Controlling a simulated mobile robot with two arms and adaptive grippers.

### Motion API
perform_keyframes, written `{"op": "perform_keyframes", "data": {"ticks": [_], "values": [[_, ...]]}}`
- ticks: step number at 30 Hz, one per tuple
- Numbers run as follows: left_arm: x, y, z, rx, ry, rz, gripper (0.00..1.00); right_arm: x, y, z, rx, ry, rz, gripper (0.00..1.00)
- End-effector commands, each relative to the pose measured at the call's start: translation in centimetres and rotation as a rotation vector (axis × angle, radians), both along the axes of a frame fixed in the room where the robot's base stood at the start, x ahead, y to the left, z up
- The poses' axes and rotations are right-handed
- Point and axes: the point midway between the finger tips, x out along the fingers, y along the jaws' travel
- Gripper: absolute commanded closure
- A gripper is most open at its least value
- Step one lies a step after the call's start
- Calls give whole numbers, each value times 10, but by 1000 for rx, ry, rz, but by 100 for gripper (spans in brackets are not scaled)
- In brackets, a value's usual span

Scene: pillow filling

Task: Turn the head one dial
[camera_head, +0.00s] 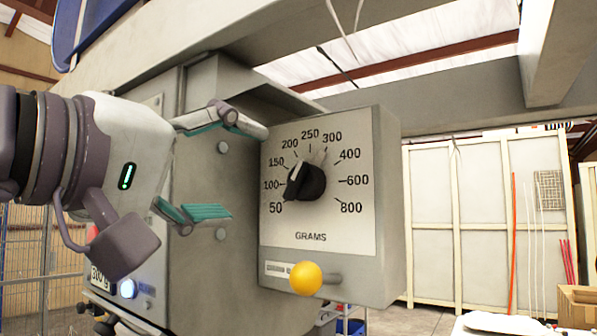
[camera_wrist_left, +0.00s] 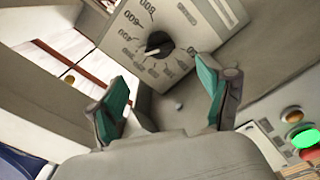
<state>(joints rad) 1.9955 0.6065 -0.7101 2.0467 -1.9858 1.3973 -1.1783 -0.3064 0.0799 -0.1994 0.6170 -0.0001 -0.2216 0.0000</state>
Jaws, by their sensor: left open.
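The dial (camera_head: 306,182) is a black knob on a pale panel marked in grams from 50 to 800. The dial also shows in the left wrist view (camera_wrist_left: 158,43), beyond the fingertips. My left gripper (camera_head: 247,172) is open, its teal-padded fingers spread one above the other, to the left of the dial and apart from it. It also shows in the left wrist view (camera_wrist_left: 165,90) with nothing between the fingers. My right gripper is not in view.
A yellow ball-ended lever (camera_head: 306,278) sticks out below the dial panel. The grey machine housing (camera_head: 222,180) stands behind my left gripper. Coloured buttons (camera_wrist_left: 303,138) show at the right of the left wrist view. Pale cabinets (camera_head: 480,220) stand at the back right.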

Motion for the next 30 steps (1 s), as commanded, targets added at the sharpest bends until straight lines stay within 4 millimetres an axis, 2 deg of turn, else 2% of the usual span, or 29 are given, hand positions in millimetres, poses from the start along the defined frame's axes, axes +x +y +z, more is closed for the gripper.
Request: {"op": "perform_keyframes", "data": {"ticks": [1, 5, 9, 15, 20, 28, 30], "values": [[9, -7, 4, 2, 6, -2, 21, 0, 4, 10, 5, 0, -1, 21], [33, -25, 5, 1, 7, -5, 21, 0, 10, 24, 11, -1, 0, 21], [56, -41, 4, 1, 8, -4, 21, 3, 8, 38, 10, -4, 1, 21], [78, -58, 3, -2, 6, -5, 21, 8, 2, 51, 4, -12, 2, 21], [85, -63, 1, -1, 3, -3, 21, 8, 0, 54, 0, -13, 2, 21], [86, -63, 0, -1, 4, -4, 21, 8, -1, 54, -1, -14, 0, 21], [86, -63, 0, -1, 4, -4, 31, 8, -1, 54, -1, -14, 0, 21]]}}
